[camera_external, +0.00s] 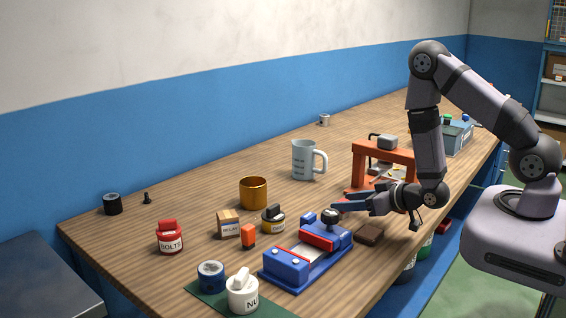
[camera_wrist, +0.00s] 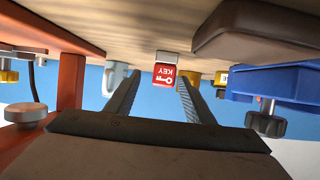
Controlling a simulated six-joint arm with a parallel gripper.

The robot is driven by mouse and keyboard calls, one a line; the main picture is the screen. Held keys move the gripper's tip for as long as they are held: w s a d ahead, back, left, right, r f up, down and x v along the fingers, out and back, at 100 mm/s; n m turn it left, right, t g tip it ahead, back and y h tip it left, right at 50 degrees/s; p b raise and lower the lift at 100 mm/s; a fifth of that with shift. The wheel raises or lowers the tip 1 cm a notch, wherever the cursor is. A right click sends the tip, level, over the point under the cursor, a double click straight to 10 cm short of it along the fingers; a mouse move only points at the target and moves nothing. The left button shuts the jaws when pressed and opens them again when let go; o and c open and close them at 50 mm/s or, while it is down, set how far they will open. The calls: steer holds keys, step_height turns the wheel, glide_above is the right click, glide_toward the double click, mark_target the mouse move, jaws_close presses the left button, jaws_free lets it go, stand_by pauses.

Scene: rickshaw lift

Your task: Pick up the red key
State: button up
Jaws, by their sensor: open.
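The red key (camera_wrist: 165,77) is a small red block with a white key picture and the word KEY, pale at its upper side in the picture. In the wrist view, which looks upside down, it appears between my finger ends, beyond them or near them; I cannot tell the distance. I cannot make it out in the external view. My gripper (camera_external: 342,208) is open and roughly level, pointing left, low over the table beside the blue vise. In the wrist view my gripper (camera_wrist: 159,78) shows both fingers apart with no visible contact on the key.
The blue vise (camera_external: 292,267) and a dark brown block (camera_external: 369,233) lie in front of my gripper. An orange frame (camera_external: 360,168) stands behind it. A pale mug (camera_external: 303,160), a gold cup (camera_external: 253,193) and several jars stand farther left on the wooden table (camera_external: 220,165).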

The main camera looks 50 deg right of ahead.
steer(key=shift+w+a+f+p, duration=0.1)
steer(key=shift+w+p, duration=0.3)
steer(key=shift+w, duration=0.1)
steer(key=shift+p+x, duration=0.8)
steer(key=shift+x, duration=1.3)
steer(key=shift+a+f, duration=0.1)
steer(key=c, duration=1.1)
